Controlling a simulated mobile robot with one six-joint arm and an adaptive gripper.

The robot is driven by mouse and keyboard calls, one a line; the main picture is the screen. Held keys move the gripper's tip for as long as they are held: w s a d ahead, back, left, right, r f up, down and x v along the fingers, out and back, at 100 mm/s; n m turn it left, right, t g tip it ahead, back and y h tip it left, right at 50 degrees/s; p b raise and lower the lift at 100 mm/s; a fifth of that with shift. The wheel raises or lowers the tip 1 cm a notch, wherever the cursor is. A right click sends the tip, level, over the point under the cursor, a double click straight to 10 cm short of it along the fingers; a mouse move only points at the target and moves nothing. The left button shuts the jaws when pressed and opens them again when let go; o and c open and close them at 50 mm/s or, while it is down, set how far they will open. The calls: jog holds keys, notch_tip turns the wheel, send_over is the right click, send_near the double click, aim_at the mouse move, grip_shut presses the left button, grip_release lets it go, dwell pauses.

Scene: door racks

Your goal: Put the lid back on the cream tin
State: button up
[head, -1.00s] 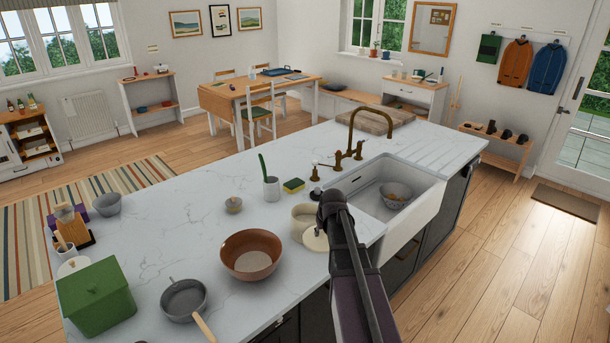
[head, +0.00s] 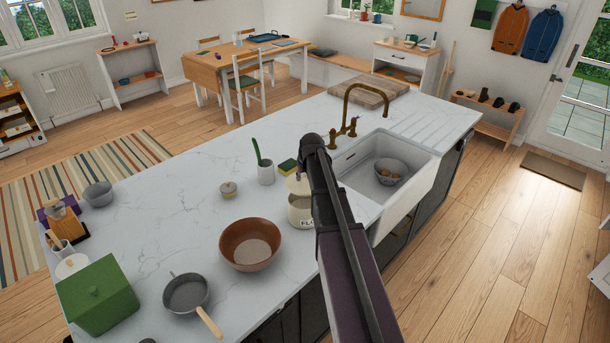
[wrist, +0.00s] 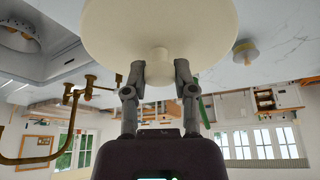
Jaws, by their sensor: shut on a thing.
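The cream tin (head: 300,217) stands upright on the white counter beside the sink, its right side hidden by my arm. Dark lettering, partly covered, shows on its front. The cream lid (head: 297,185) shows at the tin's top, partly behind my arm; I cannot tell whether it touches the rim. In the wrist view, the round lid (wrist: 160,25) fills the upper middle and hides the tin. My gripper (wrist: 160,75) is shut on the lid's short knob (wrist: 160,62), one finger on each side. In the head view my arm hides the fingers.
A brown bowl (head: 250,244) stands left of the tin. A cup with a green brush (head: 266,173) and a sponge (head: 288,166) stand behind it. The sink (head: 398,185) with a grey colander and the brass tap (head: 352,112) are to the right. The counter's left middle is mostly clear.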

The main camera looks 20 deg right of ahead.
jog(key=shift+f, duration=0.2)
jog(key=shift+f+b, duration=3.05)
jog(key=shift+b, duration=0.15)
jog(key=shift+f, duration=0.15)
dwell(0.5)
jog(key=o, duration=1)
jog(key=o, duration=0.4)
jog(key=shift+c, duration=0.2)
